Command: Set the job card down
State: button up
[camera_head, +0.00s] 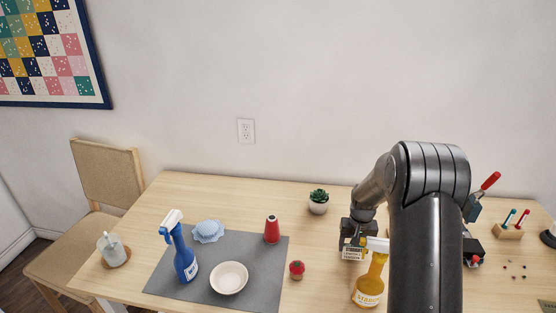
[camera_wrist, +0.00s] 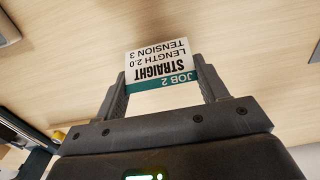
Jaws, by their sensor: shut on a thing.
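The job card (camera_wrist: 158,65) is white with a teal band and reads "JOB 2 STRAIGHT LENGTH 2.0 TENSION 3", upside down in the wrist view. My gripper (camera_wrist: 160,88) is shut on it, with one finger at each side edge of the card. In the head view my gripper (camera_head: 352,243) is over the right half of the wooden table (camera_head: 205,196), and the card (camera_head: 352,253) shows below it, partly hidden behind a yellow spray bottle. Whether the card touches the table, I cannot tell.
The yellow spray bottle (camera_head: 369,287) stands just in front of my gripper. A succulent pot (camera_head: 318,204) is behind left, a tomato pincushion (camera_head: 297,269) left. My arm hides some table.

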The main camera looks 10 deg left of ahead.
jog(key=shift+a, duration=0.1)
jog(key=a+r, duration=0.1)
jog(key=a, duration=0.4)
jog(key=s+a+r, duration=0.1)
jog(key=a, duration=0.5)
jog(key=s+a+r, duration=0.1)
jog(key=a, duration=0.4)
jog(key=shift+a+r, duration=0.25)
notch_tip(320, 180, up, 3)
send_over(257, 267)
notch_tip(257, 267, down, 8)
jog(key=shift+s+r, duration=0.1)
jog(key=shift+r, duration=0.05)
jog(key=shift+c, duration=0.4)
jog(key=o, duration=1)
